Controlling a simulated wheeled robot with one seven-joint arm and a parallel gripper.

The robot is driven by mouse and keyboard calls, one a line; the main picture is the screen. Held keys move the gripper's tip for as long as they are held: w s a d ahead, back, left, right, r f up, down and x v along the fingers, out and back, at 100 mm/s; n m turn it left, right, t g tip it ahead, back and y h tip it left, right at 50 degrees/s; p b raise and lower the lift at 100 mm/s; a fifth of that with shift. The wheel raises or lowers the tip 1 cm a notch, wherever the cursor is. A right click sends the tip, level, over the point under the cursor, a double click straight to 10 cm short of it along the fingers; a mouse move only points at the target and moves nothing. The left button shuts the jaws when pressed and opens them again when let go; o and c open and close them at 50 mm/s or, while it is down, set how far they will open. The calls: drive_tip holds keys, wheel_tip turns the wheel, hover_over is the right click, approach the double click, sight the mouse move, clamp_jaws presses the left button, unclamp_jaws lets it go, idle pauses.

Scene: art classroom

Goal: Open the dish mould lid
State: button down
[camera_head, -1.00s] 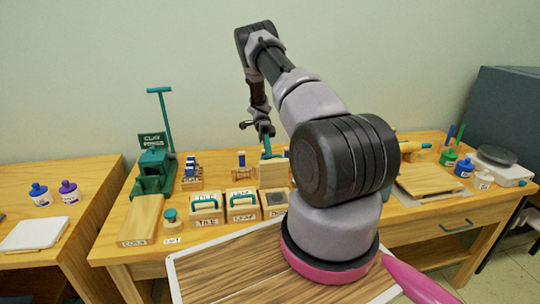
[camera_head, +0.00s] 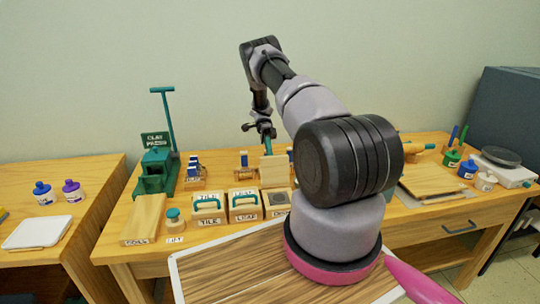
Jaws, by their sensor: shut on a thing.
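The dish mould (camera_head: 277,201) is a wooden block at the right end of a row of moulds, with a dark recess showing in its top. Its lid (camera_head: 274,171) is a pale wooden panel standing nearly upright behind the recess. A teal handle (camera_head: 266,141) shows just above the lid. My gripper (camera_head: 262,129) reaches down to this handle from behind the lid and is shut on it. The fingertips are small and partly hidden. My arm covers the area to the right of the mould.
The tile mould (camera_head: 208,209) and leaf mould (camera_head: 244,206) are closed, close to the left of the dish mould. A green clay press (camera_head: 155,172) stands farther left. Bottles and a wooden board (camera_head: 428,180) lie to the right.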

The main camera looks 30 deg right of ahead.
drive_tip(key=c, duration=0.9)
unclamp_jaws()
drive_tip(key=shift+s+f, duration=0.1)
drive_tip(key=shift+f, duration=0.05)
wheel_tip(320, 180, up, 10)
drive_tip(key=shift+r, duration=0.1)
